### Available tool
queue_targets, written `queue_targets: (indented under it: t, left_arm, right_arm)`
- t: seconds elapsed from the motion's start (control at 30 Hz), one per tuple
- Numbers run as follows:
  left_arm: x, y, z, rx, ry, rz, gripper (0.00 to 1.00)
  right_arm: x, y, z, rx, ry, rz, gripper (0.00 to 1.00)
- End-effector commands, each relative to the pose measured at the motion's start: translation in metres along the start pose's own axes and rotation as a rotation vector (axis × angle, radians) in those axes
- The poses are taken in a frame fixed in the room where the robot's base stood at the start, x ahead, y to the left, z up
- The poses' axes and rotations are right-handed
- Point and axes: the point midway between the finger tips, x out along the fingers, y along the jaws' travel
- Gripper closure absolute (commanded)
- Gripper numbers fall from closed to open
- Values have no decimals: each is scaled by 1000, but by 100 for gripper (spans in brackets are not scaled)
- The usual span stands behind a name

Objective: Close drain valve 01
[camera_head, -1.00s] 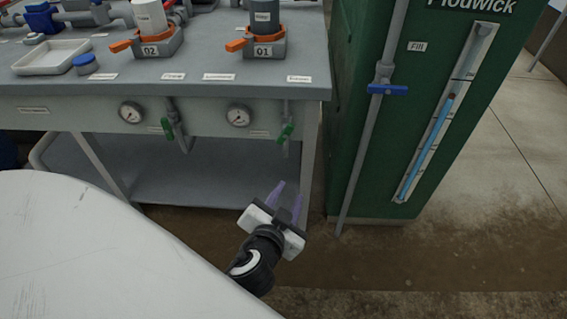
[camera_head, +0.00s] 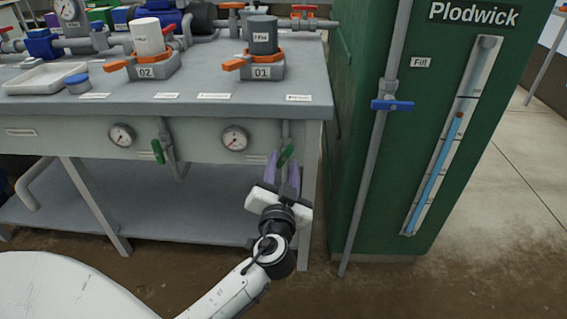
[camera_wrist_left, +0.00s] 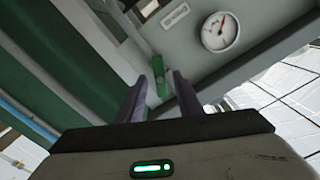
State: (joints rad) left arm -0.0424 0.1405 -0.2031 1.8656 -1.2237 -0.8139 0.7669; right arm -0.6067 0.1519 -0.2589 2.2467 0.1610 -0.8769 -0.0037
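A green valve handle (camera_head: 286,156) hangs on a short grey pipe under the bench front, at the right end below station 01. It sits slightly slanted. A second green handle (camera_head: 158,151) is further left, below station 02. The small labels by them are too small to read. My left gripper (camera_head: 283,160) is open at the right handle, with its purple fingers on either side of it. In the left wrist view the green handle (camera_wrist_left: 161,76) shows between and just beyond the fingertips; contact cannot be told. My right gripper is not in view.
Round gauges (camera_head: 235,138) sit on the bench front (camera_head: 70,140). Orange-handled valves stand on top. The green tank (camera_head: 357,150) with a vertical pipe and blue fill handle (camera_head: 391,105) stands close on the right. A lower shelf (camera_head: 150,210) lies beneath.

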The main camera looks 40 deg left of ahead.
Motion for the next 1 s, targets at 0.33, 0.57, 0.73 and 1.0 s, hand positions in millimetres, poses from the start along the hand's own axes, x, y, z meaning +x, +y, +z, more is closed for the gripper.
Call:
queue_targets:
  t: [0.33,0.57,0.73,1.0]
  left_arm:
    - [16,0,1,1,-1,0,67]
    - [15,0,1,1,-1,1,86]
    - [15,0,1,1,-1,1,100]
    - [15,0,0,42,-2,1,100]
  right_arm:
    - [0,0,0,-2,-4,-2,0]
    - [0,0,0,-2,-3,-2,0]
    - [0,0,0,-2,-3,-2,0]
    - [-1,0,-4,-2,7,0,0]
